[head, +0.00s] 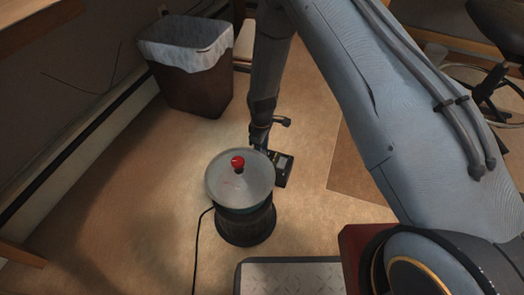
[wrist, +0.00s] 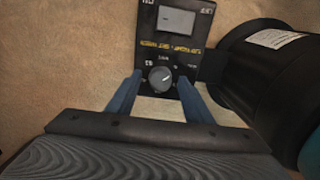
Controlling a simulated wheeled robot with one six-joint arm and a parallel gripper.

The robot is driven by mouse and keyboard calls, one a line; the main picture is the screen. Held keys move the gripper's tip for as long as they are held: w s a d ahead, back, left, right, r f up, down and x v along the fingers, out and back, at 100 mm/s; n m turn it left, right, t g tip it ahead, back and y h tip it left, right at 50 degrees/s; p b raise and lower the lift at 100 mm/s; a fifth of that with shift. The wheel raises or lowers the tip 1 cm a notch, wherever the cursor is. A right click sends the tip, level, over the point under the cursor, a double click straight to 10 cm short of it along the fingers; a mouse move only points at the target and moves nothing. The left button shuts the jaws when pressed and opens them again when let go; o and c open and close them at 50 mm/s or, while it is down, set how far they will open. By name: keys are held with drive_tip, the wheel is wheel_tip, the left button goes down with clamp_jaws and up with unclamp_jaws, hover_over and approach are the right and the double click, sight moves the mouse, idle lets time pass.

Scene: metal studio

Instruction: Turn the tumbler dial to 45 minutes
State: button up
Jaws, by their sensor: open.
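The tumbler dial (wrist: 161,79) is a small round grey knob on a black control box (wrist: 176,28) with a grey screen and yellowish lettering. My gripper (wrist: 159,76) is open, with one blue finger on each side of the dial in the wrist view. I cannot tell whether the fingers touch it. The dial's pale mark seems to point up and right; its exact setting is too small to read. In the head view, the control box (head: 284,170) lies beside the tumbler (head: 225,184), which has a grey round top and red knob. The dial is hidden there.
The tumbler's dark cylindrical body (wrist: 272,75) stands close to the right of the box in the wrist view. A black cord (head: 197,235) runs over the floor. A lined waste bin (head: 190,85) stands at the back left. The floor to the left is clear.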

drive_tip(key=shift+c, duration=0.2)
drive_tip(key=c, duration=1)
drive_tip(key=shift+r+m, duration=0.1)
drive_tip(key=shift+m, duration=0.2)
